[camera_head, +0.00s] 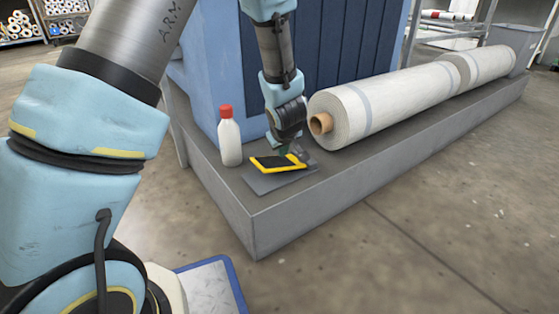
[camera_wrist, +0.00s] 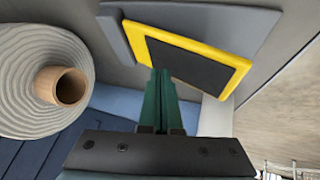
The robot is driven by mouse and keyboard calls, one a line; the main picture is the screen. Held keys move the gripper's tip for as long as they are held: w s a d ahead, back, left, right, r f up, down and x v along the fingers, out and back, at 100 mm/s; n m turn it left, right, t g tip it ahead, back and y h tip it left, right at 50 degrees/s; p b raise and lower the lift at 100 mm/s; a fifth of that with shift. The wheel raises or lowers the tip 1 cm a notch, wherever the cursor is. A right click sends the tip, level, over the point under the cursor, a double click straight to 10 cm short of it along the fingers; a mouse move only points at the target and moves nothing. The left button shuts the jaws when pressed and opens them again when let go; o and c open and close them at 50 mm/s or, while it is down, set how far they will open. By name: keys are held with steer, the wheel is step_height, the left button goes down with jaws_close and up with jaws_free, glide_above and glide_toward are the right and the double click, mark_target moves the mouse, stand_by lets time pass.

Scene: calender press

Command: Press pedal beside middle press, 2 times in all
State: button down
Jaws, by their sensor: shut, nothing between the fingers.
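The pedal (camera_head: 270,163) has a black pad in a yellow frame and sits on a grey plate, on the raised grey ledge by the blue press (camera_head: 215,75). In the wrist view the pedal (camera_wrist: 200,65) fills the upper right. My gripper (camera_head: 285,150) points down at the pedal's far edge in the head view. Its green fingers are shut with nothing between them, and their tips (camera_wrist: 162,74) overlap the yellow frame's edge and pad in the wrist view. I cannot tell whether they touch the pedal.
A white bottle with a red cap (camera_head: 230,138) stands just left of the pedal. A large white roll (camera_head: 385,102) with a brown core (camera_head: 320,123) lies on the ledge (camera_head: 300,218) to the right. Open concrete floor (camera_head: 420,235) lies in front.

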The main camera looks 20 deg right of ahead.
mark_target(287, 163)
steer(key=r+p, duration=0.1)
steer(key=p, duration=0.1)
steer(key=d+r+p, duration=0.1)
steer(key=r+p, duration=0.3)
steer(key=shift+w+d+p, duration=0.1)
steer(key=shift+d+p, duration=0.15)
steer(key=shift+p, duration=0.1)
steer(key=shift+f, duration=0.1)
stand_by(0.6)
steer(key=w+a+r+g+p, duration=0.15)
steer(key=a+r+p, duration=0.45)
steer(key=a+r, duration=0.9)
steer(key=s+a+r+m+g+y+p, duration=0.15)
steer(key=s+a+r+p, duration=0.35)
steer(key=a, duration=0.6)
steer(key=s+a+r+g+y+p, duration=0.15)
steer(key=s+a+r, duration=0.25)
steer(key=s+a, duration=0.5)
step_height(287, 163, up, 36)
steer(key=w+a+p, duration=0.1)
steer(key=w+p, duration=0.1)
steer(key=p, duration=3.3)
steer(key=shift+w+a+h, duration=0.3)
steer(key=shift+w+a, duration=0.05)
steer(key=shift+a, duration=0.05)
